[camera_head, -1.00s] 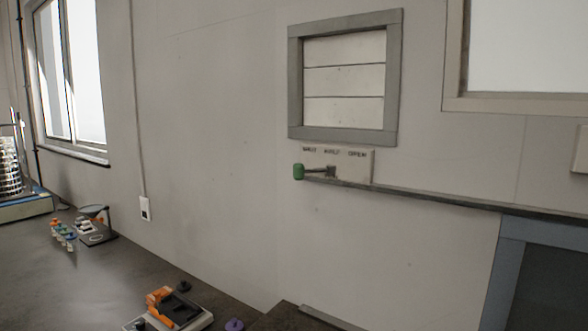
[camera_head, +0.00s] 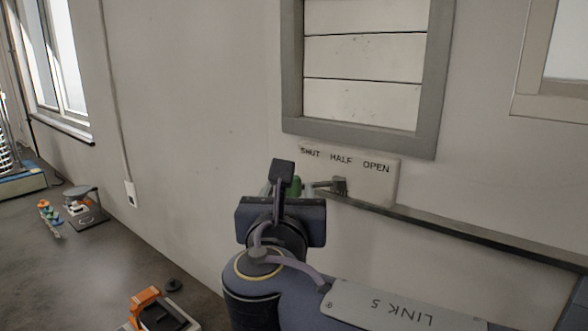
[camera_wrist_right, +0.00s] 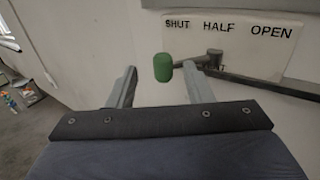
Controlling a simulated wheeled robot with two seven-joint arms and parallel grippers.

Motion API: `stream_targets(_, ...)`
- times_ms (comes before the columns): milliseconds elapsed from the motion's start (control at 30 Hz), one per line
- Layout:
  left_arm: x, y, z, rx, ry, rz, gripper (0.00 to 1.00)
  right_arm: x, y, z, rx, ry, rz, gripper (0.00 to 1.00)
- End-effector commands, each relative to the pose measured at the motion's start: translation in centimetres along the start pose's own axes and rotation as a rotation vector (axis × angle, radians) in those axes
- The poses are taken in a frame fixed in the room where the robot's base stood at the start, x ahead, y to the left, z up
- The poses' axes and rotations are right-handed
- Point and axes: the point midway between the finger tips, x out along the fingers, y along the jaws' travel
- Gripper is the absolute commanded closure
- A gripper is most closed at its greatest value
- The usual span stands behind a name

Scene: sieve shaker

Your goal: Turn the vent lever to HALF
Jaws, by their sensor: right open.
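The vent lever has a green knob (camera_wrist_right: 163,67) on a dark arm that points left from its pivot (camera_wrist_right: 212,58), on the side of the SHUT mark. Its label plate (camera_head: 382,182) reads SHUT, HALF, OPEN. My right gripper (camera_wrist_right: 160,72) is open, its two fingers pointing at the wall, and the knob shows in the gap between the fingertips. The right-hand fingertip overlaps the lever arm in the wrist view; I cannot tell whether it touches. In the head view my right gripper (camera_head: 283,190) partly hides the knob (camera_head: 296,186). My left gripper is not in view.
The louvred vent (camera_head: 362,60) in a grey frame is above the plate. A rail (camera_head: 480,240) runs along the wall to the right. The bench (camera_head: 85,270) at lower left holds an orange-and-grey device (camera_head: 150,305) and a small stand (camera_head: 82,203).

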Motion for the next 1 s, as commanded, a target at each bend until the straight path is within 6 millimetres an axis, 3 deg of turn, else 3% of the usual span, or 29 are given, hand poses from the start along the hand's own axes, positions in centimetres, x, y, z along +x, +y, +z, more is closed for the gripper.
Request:
stream_targets(400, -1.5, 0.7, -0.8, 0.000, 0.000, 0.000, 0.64, 6.3, -0.2, 0.0, 0.002, 0.004, -0.005, 0.54)
stream_targets(800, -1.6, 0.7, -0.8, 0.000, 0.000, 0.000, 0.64, 7.2, -0.2, -0.2, 0.005, 0.005, -0.003, 0.54)
stream_targets(1000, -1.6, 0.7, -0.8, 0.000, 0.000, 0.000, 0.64, 7.2, -0.2, -0.2, 0.005, 0.005, -0.003, 0.80)
